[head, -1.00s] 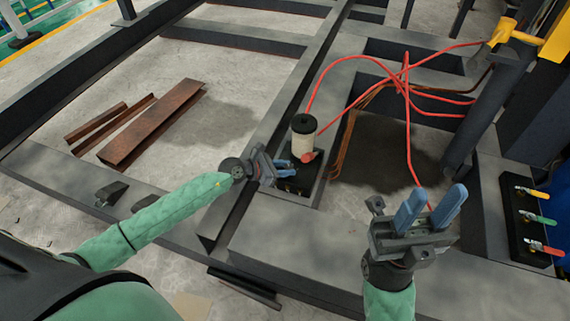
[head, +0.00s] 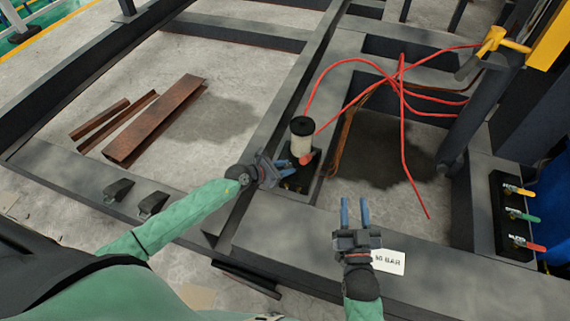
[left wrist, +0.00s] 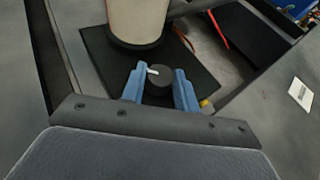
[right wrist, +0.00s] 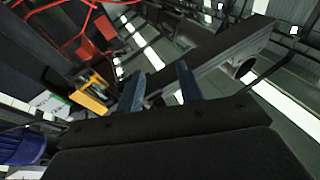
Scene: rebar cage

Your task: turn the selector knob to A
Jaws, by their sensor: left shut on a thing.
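The selector knob (left wrist: 160,80) is a small black round knob with a white mark, on a dark plate (left wrist: 195,65) at the foot of a cream cylinder (left wrist: 137,18). Its white mark points to the left in the left wrist view. My left gripper (left wrist: 160,92) is shut on the knob, one blue finger on each side. In the head view the left gripper (head: 280,172) is at the cylinder's base and the knob cannot be made out. No letter A is readable. My right gripper (head: 355,212) is open and empty above the frame's front beam; its fingers also show in the right wrist view (right wrist: 162,85).
Red hoses (head: 402,110) loop from the black-topped cylinder (head: 302,140) across the frame opening. A valve block (head: 507,215) with yellow, green and red handles is at the right. A white label (head: 389,261) lies beside the right gripper. Rusty steel profiles (head: 155,120) lie at left.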

